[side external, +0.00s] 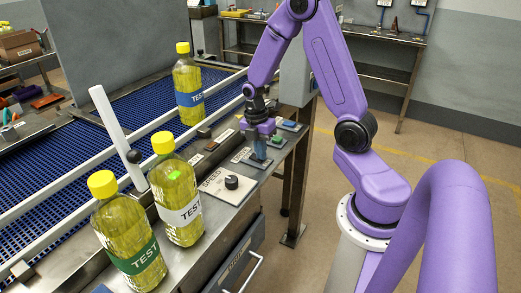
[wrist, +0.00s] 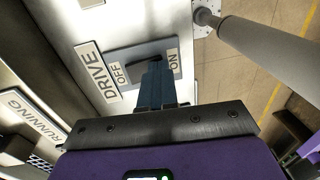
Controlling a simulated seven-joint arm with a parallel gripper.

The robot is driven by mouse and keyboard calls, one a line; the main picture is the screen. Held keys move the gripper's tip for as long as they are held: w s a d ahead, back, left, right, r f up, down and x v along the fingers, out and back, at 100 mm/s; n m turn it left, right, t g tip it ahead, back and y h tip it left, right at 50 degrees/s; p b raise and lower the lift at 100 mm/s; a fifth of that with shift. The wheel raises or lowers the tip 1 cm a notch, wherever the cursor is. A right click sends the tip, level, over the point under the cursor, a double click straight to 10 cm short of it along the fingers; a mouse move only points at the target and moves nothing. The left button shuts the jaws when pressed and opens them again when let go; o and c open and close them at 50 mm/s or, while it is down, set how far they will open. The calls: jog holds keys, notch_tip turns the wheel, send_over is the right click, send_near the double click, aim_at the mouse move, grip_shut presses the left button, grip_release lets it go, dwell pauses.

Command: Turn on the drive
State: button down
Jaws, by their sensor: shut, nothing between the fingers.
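The drive switch (wrist: 143,66) is a dark rocker or lever on a grey-blue plate, between an OFF label (wrist: 119,73) and an ON label (wrist: 174,63). A DRIVE label (wrist: 97,70) is beside it. My gripper (wrist: 153,68) is shut and empty, its blue fingertips right at the switch and covering part of it. I cannot tell whether they touch it or which way it is set. In the side view my gripper (side external: 258,160) points down over the panel plate (side external: 254,164) near the machine's front edge.
A SPEED plate with a black knob (side external: 232,182) lies nearer. Bottles with yellow caps stand along the conveyor, including a green-label one (side external: 133,255), a white-label one (side external: 178,205) and a blue-label one (side external: 188,90). A white lane bar (side external: 112,125) stands tilted. A grey post (wrist: 262,45) is close by.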

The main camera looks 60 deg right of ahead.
jog(key=shift+w+r, duration=0.2)
jog(key=shift+w, duration=0.55)
notch_tip(320, 180, up, 14)
jog(key=s, duration=0.1)
jog(key=shift+s, duration=0.4)
jog(key=shift+a, duration=0.1)
dwell(0.4)
jog(key=s+a+m, duration=0.2)
jog(key=s+a, duration=0.4)
jog(key=a, duration=0.6)
jog(key=s+a+f+m, duration=0.1)
jog(key=s+a, duration=0.2)
jog(key=s, duration=0.3)
jog(key=s+a+f+m+t, duration=0.1)
jog(key=s+a+m, duration=0.1)
jog(key=s, duration=0.5)
jog(key=shift+s+a+t, duration=0.25)
jog(key=shift+a+t, duration=0.05)
jog(key=shift+a, duration=0.3)
